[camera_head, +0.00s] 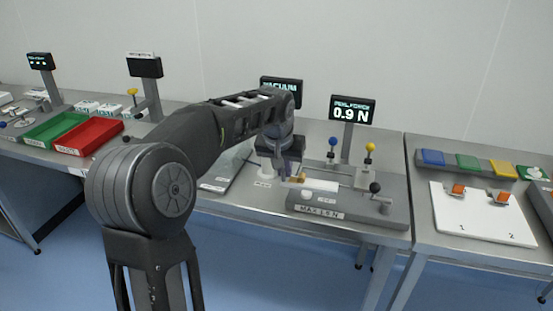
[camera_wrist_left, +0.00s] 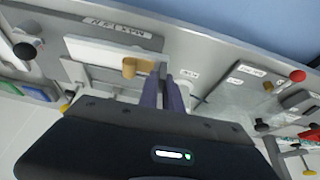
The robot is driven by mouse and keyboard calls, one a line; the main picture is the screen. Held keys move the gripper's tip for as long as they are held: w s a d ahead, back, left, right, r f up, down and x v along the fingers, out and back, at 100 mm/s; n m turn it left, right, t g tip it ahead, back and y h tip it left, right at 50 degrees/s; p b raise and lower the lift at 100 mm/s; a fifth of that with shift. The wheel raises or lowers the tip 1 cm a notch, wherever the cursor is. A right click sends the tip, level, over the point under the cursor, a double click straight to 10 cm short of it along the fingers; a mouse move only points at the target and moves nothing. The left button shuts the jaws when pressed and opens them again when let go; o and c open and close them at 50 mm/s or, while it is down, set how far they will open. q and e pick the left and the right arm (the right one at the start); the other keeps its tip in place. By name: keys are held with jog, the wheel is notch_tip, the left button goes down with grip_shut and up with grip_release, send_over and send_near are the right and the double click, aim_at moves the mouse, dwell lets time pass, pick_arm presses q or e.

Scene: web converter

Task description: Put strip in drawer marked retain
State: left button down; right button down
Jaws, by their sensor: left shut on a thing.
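A pale strip (camera_head: 318,185) lies along the top of the grey peel tester (camera_head: 345,205), which carries a "MAX 1.5 N" label. The strip also shows in the wrist view (camera_wrist_left: 100,50), with a small tan piece (camera_wrist_left: 130,67) beside its end. My left gripper (camera_head: 288,178) is low over the left end of the tester. Its fingertips (camera_wrist_left: 163,75) are shut at the strip's end, beside the tan piece; the exact contact is hidden. My right gripper is not in view. I cannot make out a drawer marked retain in either view.
A screen (camera_head: 352,109) reading 0.9 N stands behind the tester. Blue, yellow and black knobs (camera_head: 375,187) rise from it. A green tray (camera_head: 55,130) and a red tray (camera_head: 90,136) are at left. A white board (camera_head: 482,213) with orange clips lies at right.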

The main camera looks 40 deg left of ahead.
aim_at(303, 188)
pick_arm(q)
jog(key=shift+m, duration=0.4)
jog(key=d+f, duration=0.1)
jog(key=d, duration=0.1)
jog(key=d+f, duration=0.1)
jog(key=d, duration=0.1)
jog(key=d+f, duration=0.1)
jog(key=f, duration=0.1)
jog(key=shift+w+d, duration=0.1)
jog(key=shift+d, duration=0.3)
jog(key=s+d+f+m, duration=0.1)
jog(key=s+d+f, duration=0.1)
jog(key=d, duration=0.5)
jog(key=s+d+f+m+h, duration=0.1)
jog(key=s+d+f+m, duration=0.1)
jog(key=d, duration=0.6)
jog(key=shift+h, duration=0.3)
jog(key=shift+f, duration=0.1)
